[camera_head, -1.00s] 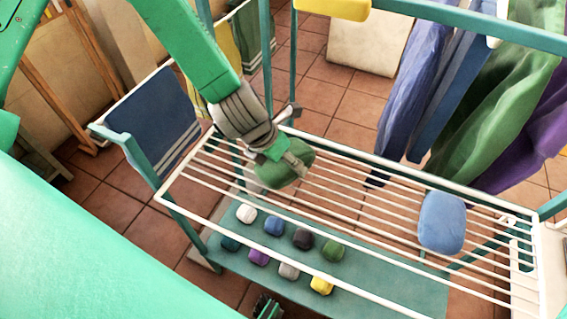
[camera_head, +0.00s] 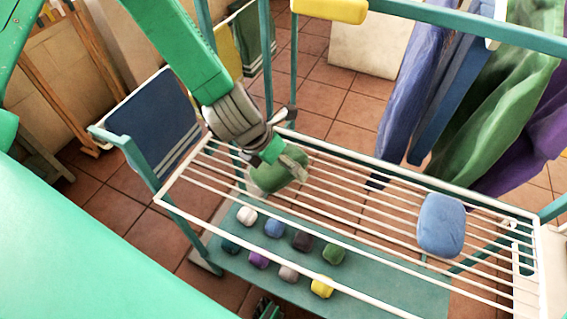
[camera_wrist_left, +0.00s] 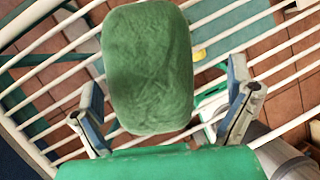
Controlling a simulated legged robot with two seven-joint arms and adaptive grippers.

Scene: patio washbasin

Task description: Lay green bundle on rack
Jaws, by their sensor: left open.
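The green bundle (camera_head: 268,180) lies on the left part of the white wire rack (camera_head: 385,312), towards its far edge. My left gripper (camera_head: 285,158) comes from the upper left and is at the bundle's far side, covering part of it in the head view. In the left wrist view the bundle (camera_wrist_left: 148,65) is a rounded, upright-looking block over the rack bars. The two open fingers of the left gripper (camera_wrist_left: 165,112) stand apart on either side of its near end, with visible gaps.
A blue bundle (camera_head: 441,225) lies on the rack's right part. Several small coloured bundles, including a yellow one (camera_head: 322,287), sit on the teal shelf below. Hanging cloths (camera_head: 500,110) are at the back right. The rack's middle bars are clear.

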